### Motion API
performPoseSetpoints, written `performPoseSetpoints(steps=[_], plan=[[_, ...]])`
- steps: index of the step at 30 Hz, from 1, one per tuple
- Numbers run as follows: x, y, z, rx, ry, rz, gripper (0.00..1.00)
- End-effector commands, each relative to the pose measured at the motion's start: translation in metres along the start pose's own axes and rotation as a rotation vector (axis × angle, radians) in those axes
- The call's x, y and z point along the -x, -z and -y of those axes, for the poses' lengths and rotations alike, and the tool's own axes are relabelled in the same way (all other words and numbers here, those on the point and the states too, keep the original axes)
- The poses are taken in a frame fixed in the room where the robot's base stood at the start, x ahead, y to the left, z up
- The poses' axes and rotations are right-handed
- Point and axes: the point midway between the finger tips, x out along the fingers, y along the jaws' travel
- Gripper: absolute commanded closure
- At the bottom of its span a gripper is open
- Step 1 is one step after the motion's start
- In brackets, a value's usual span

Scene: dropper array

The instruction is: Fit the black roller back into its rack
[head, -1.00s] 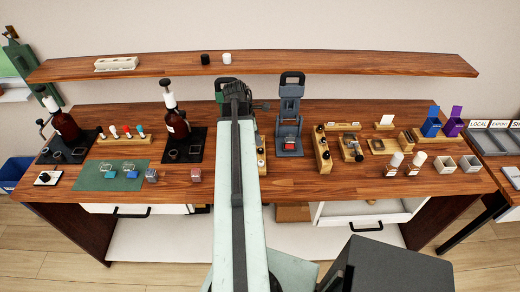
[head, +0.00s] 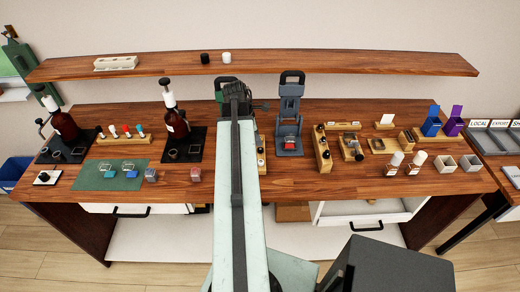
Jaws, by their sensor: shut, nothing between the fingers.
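I cannot tell for certain which dark piece is the black roller. A short black cylinder (head: 205,58) stands on the upper shelf. A wooden rack (head: 322,150) right of centre carries small dark round pieces. A wooden holder (head: 351,149) beside it also carries a dark piece. Another wooden strip (head: 261,158) with small round pieces is partly hidden by my arm. My gripper (head: 240,93), at the dark far end of my arm, is over the back middle of the bench. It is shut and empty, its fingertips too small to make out.
A grey press (head: 290,115) stands just right of my arm, and a green-framed one (head: 222,88) is partly behind it. Brown pump bottles (head: 177,124) stand at left. White-capped bottles (head: 394,162) stand at right. The upper shelf (head: 350,64) overhangs the back. Bare wood lies along the front edge.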

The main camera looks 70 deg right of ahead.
Motion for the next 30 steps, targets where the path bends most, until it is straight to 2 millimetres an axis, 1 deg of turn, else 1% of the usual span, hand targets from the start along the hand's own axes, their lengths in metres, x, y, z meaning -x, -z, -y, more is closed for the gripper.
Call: performPoseSetpoints(steps=[30], plan=[[-0.019,0.006,0.000,0.000,0.000,0.000,1.00]])
